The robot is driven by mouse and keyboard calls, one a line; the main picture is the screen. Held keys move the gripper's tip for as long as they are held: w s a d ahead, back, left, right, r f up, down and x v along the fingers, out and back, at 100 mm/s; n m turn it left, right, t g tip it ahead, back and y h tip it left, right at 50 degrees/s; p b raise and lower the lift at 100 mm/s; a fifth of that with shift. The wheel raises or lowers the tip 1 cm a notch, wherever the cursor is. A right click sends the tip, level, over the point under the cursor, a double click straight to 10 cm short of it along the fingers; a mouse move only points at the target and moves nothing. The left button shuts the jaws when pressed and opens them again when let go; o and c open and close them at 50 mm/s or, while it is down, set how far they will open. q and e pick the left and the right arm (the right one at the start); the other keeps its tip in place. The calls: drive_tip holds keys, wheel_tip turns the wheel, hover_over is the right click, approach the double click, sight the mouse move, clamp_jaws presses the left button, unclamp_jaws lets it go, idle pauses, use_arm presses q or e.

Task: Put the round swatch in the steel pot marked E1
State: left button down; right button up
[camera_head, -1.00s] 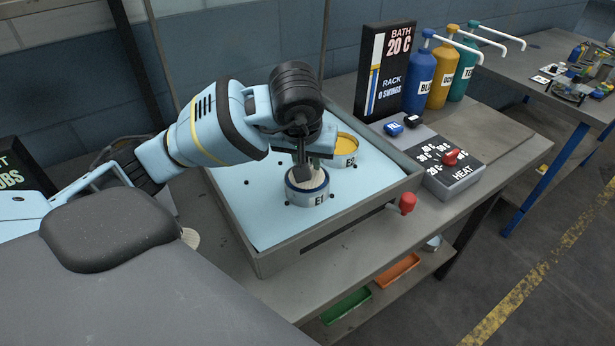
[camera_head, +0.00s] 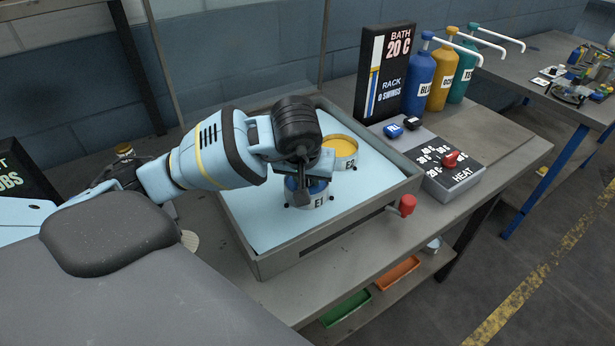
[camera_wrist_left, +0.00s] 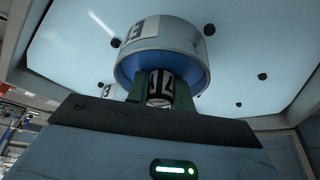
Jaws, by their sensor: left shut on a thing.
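The steel pot marked E1 (camera_head: 322,202) stands on the pale blue bed of a grey tray, with blue showing inside its mouth. My left gripper (camera_head: 303,192) points down into this pot. In the left wrist view the pot (camera_wrist_left: 180,35) faces the gripper, and the fingers (camera_wrist_left: 160,88) are shut on a small black-and-white marked piece at its mouth. This piece appears to belong to the round swatch, whose disc is hidden in the pot or by the fingers. My right gripper is not in view.
Steel pot E2 (camera_head: 343,148), yellow inside, stands just behind E1. The tray's grey wall (camera_head: 330,228) surrounds both pots. A red knob (camera_head: 407,204) sticks out at its right. A heat control box (camera_head: 450,172), bath display (camera_head: 384,75) and several pump bottles stand beyond.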

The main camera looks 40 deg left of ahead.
use_arm(q)
drive_tip(key=c, duration=1.5)
unclamp_jaws()
